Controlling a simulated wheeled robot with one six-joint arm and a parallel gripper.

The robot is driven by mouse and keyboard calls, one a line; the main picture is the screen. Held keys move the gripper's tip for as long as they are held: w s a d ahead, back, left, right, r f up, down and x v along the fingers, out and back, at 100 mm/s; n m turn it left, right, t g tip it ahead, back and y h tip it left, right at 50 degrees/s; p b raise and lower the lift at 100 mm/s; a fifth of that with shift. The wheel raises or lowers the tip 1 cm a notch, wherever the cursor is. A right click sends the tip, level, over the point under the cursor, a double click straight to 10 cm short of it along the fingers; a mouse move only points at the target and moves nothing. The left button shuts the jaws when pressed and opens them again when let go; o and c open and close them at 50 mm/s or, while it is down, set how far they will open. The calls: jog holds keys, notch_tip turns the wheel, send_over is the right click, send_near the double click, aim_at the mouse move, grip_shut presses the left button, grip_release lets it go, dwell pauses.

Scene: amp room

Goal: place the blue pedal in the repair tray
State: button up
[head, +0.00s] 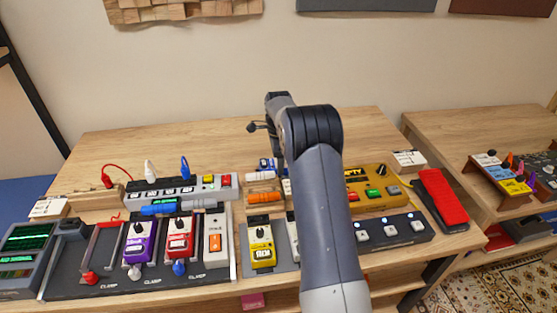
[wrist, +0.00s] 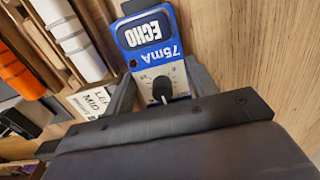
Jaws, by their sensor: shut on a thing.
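The blue pedal (wrist: 152,45), with a white "ECHO" label, "75mA" lettering and a knob, is between the fingers of my gripper (wrist: 165,90) in the wrist view. The gripper is shut on it. In the head view my arm hides the gripper, and a small blue and white patch (head: 265,163) beside the arm looks like part of this pedal. No repair tray is labelled legibly. A dark clamp-marked tray (head: 150,283) at the front left holds a purple pedal (head: 138,243) and a red pedal (head: 179,238); its left bay looks empty.
A yellow pedal (head: 261,247) stands right of the clamp tray. Orange cylinders (head: 264,197) lie left of my arm. A mustard unit (head: 368,183), a dark switch board (head: 395,229) and a red pedal-like block (head: 440,200) are to the right. The back left tabletop is bare.

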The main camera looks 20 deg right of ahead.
jog(key=o, duration=1.3)
jog(key=shift+f, duration=0.1)
